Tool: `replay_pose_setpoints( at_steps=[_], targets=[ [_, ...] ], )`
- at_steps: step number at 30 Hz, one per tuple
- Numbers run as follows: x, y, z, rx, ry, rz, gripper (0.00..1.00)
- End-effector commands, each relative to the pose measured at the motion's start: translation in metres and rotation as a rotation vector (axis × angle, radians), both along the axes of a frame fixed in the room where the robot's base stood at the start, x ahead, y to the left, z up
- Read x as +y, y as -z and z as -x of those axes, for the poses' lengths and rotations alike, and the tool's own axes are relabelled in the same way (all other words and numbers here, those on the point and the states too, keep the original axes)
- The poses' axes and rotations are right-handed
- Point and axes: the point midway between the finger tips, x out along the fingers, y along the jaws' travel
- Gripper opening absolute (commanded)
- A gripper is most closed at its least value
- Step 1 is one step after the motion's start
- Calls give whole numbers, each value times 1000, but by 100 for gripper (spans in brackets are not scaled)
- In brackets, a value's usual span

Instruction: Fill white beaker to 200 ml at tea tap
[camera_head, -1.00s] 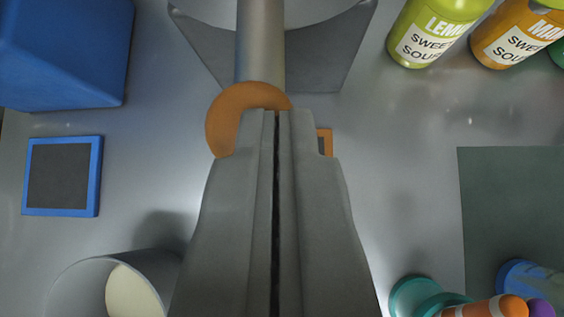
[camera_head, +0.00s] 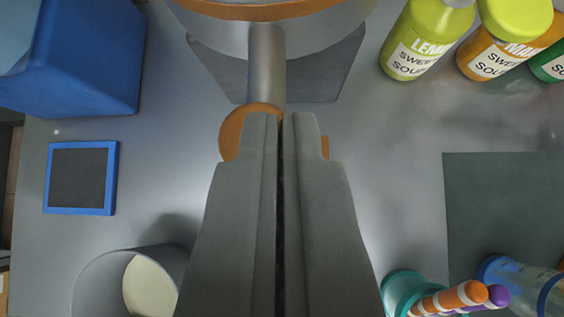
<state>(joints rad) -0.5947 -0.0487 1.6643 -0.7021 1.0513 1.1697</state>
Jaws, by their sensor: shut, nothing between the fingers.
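My gripper (camera_head: 281,118) is shut and empty, its fingers pointing up the picture. Just past its fingertips is a grey tap vessel with an orange rim (camera_head: 270,12), a grey spout pipe (camera_head: 266,65) and an orange round end (camera_head: 236,130), partly hidden by my fingers. No label shows whether this is the tea tap. At the lower left is an open grey-white cylinder (camera_head: 95,288) with a pale cream patch inside, cut off by the bottom edge; I cannot tell if it is the white beaker. My gripper is apart from it. No volume marks show on it.
A blue box (camera_head: 85,65) stands upper left, with a blue-framed dark square (camera_head: 80,178) below it. Lemon (camera_head: 420,45) and orange (camera_head: 490,60) sauce bottles stand upper right. A teal container (camera_head: 405,290) with striped sticks and a clear blue-rimmed vessel (camera_head: 520,275) stand lower right.

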Motion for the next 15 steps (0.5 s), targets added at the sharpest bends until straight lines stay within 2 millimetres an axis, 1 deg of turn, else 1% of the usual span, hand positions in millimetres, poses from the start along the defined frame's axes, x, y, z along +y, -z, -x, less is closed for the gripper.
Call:
replay_pose_setpoints(
  at_steps=[1, 9, 15],
  targets=[
    [2, -7, 6, -3, -1, -2, 0],
    [12, -41, 40, -6, -3, -3, 0],
    [18, -61, 61, -6, -3, -2, 0]
  ],
)
